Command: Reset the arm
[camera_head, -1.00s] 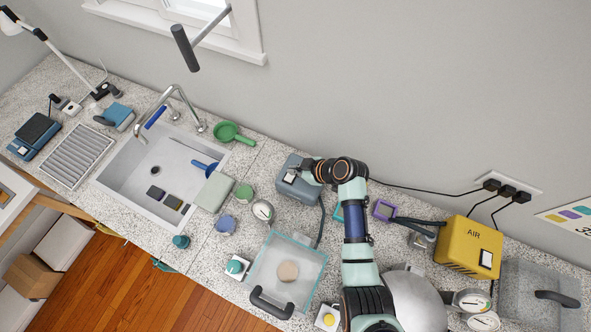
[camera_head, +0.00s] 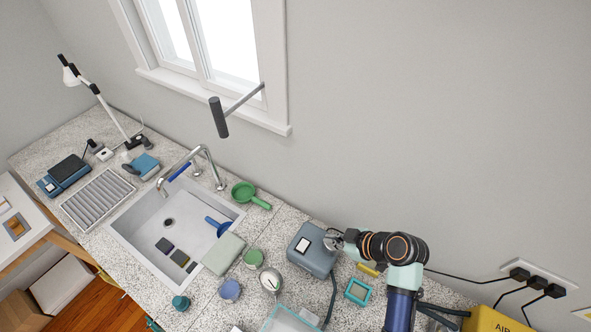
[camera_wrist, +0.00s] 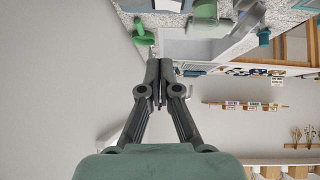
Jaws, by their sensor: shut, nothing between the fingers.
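My gripper (camera_head: 333,240) is at the end of my arm, raised beside a blue-grey box with a white switch (camera_head: 313,250) near the wall. In the wrist view my gripper (camera_wrist: 159,64) points toward the sink and counter, with its two dark fingers together and nothing between them. The head view shows the fingers small and partly hidden by the wrist joints, and I cannot tell how far above the counter they are.
The sink (camera_head: 170,232) with its faucet (camera_head: 205,165) lies to the left. Black cords run to wall sockets (camera_head: 535,281).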

